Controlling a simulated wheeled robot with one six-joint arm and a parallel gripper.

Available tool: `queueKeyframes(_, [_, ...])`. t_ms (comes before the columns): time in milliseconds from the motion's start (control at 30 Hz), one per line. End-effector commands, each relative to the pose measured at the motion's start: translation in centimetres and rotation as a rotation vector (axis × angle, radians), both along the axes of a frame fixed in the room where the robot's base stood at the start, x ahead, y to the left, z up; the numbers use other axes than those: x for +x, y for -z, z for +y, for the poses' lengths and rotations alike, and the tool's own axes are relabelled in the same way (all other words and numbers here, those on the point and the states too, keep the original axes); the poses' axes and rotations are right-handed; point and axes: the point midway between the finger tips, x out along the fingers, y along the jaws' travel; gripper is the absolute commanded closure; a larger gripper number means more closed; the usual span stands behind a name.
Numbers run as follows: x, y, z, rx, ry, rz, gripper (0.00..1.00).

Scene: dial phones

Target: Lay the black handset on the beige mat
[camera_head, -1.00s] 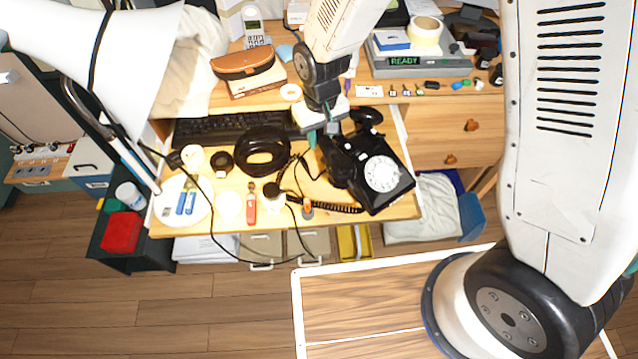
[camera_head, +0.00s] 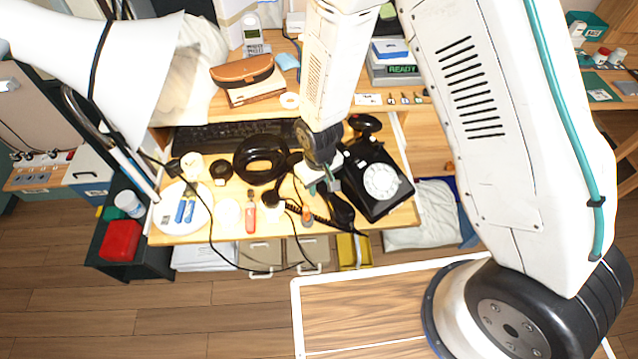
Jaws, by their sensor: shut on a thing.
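The black rotary phone (camera_head: 392,199) with its white dial stands at the right of the desk. The black handset (camera_head: 342,210) is at my gripper (camera_head: 327,187), to the left of the phone body. My gripper is shut on it, and my wrist hides part of it. The coiled black cord (camera_head: 322,219) runs along the front of the desk beside it. I cannot pick out a beige mat with certainty; a pale round disc (camera_head: 166,219) bearing blue batteries lies at the desk's left front.
A black ring-shaped object (camera_head: 260,160), a red-handled tool (camera_head: 251,215), a tape roll (camera_head: 221,169) and a keyboard (camera_head: 220,137) crowd the desk (camera_head: 215,238). Thin black cables cross its front. A lamp (camera_head: 95,50) overhangs the left side.

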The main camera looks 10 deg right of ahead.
Motion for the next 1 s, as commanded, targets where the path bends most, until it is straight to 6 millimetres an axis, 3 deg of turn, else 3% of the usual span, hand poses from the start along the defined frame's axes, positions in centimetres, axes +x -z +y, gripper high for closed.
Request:
queueKeyframes(267, [0.0,0.2,0.0,0.000,0.000,0.000,1.00])
queueKeyframes(300, [0.0,0.2,0.0,0.000,0.000,0.000,0.65])
queueKeyframes(367, [0.0,0.2,0.0,0.000,0.000,0.000,0.49])
queueKeyframes(733, [0.0,-0.3,0.0,0.000,0.000,-0.001,0.49])
queueKeyframes(1000, [0.2,-5.0,0.1,0.003,0.000,-0.005,0.49])
